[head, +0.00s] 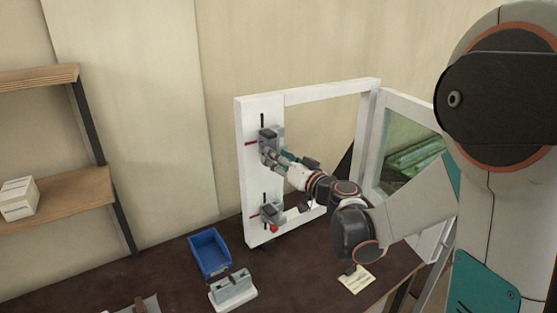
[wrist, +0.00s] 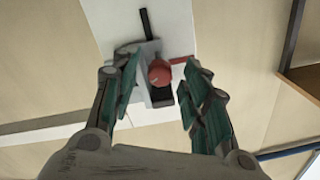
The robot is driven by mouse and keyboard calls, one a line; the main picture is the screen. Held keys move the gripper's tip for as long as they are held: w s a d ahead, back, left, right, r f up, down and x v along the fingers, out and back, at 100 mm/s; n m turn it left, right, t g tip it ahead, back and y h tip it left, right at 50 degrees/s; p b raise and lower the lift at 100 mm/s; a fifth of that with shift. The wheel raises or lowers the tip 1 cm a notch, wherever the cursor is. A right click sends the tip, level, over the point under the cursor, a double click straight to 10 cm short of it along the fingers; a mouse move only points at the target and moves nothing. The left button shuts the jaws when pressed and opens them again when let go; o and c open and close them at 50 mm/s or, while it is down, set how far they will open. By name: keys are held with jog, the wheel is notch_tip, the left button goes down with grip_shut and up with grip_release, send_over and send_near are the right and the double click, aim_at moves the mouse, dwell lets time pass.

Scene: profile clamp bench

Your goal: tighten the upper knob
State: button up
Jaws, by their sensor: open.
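The upper clamp (head: 265,136) is a grey block on the white upright of the frame, and my gripper (head: 277,157) is right in front of it. The upper knob is hidden in the head view. In the wrist view the round red knob (wrist: 160,73) sits on the grey clamp (wrist: 150,48), between the fingertips of my open gripper (wrist: 158,66). How deep the fingers reach around the knob is hard to tell. The lower clamp (head: 268,211) has a red knob (head: 274,229) and is clear of my gripper.
The white frame (head: 332,89) stands on the dark bench (head: 180,292), with a green-paned panel (head: 409,152) at its right. A blue bin (head: 209,252), a grey block fixture (head: 233,290) and a cream card (head: 356,280) lie in front. Wooden shelves (head: 62,190) stand at left.

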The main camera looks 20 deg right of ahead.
grip_shut()
jog(key=shift+m, duration=0.4)
jog(key=shift+m+b, duration=1.4)
jog(key=shift+m, duration=2.6)
grip_release()
jog(key=shift+s, duration=0.1)
